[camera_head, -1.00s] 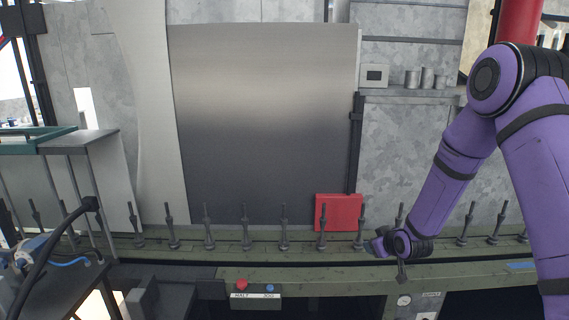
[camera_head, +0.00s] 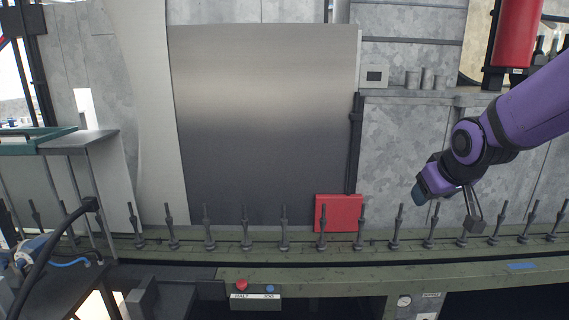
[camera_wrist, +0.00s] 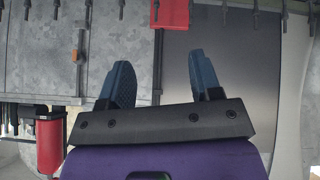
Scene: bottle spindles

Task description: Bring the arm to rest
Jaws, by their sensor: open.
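My gripper (camera_head: 420,192) is at the right in the head view, at the end of my purple arm, raised over the row of spindles. Its blue fingertips point left and downward. In the wrist view my gripper (camera_wrist: 162,80) shows two blue fingers spread wide with nothing between them. A row of dark spindles (camera_head: 245,228) stands on the green rail (camera_head: 340,240). No bottle shows on the spindles in view. The bases of some spindles at the right are close below my gripper in the picture.
A red panel (camera_head: 338,212) stands behind the spindles. A large metal sheet (camera_head: 265,120) covers the middle back. A red cylinder (camera_head: 516,35) hangs at the upper right. A grey side table (camera_head: 85,138) is at the left. Open air lies left of my gripper.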

